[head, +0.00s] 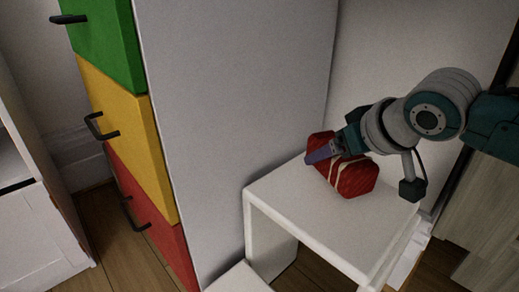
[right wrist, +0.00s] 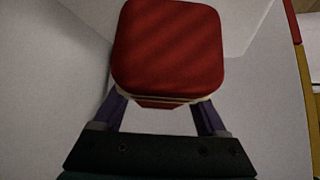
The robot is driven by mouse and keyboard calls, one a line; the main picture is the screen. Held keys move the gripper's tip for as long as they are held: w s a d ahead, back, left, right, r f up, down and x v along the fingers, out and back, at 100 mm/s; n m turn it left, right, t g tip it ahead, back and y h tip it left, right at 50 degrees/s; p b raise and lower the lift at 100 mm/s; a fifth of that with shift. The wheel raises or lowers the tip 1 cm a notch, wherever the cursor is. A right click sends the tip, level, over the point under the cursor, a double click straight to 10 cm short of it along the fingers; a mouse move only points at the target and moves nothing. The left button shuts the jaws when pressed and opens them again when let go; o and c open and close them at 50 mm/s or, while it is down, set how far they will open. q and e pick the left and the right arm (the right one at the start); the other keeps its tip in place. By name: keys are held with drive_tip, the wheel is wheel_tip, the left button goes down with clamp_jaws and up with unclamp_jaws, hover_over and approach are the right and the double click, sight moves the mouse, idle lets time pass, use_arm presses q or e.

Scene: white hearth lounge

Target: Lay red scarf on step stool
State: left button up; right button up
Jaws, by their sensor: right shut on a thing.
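The red scarf (head: 356,180) is a folded red bundle with a pale band around it. In the head view it is at the top of the white step stool (head: 318,215), over its back part; whether it rests on the surface or hangs just above it I cannot tell. My right gripper (head: 332,151) is shut on the scarf from above. In the right wrist view the scarf (right wrist: 170,50) sits between the two purple fingers of my right gripper (right wrist: 163,112). My left gripper is not in view.
A tall grey cabinet side (head: 235,90) stands left of the stool, with green, yellow and red drawers (head: 125,110) with dark handles. A lower white step (head: 240,279) is in front. A white unit (head: 40,240) stands at far left. The front of the stool top is clear.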

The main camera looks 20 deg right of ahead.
sight(326, 187)
wheel_tip(326, 187, down, 5)
drive_tip(key=b, duration=0.3)
drive_tip(key=shift+r, duration=0.35)
drive_tip(key=o, duration=1.3)
drive_tip(key=shift+o, duration=0.2)
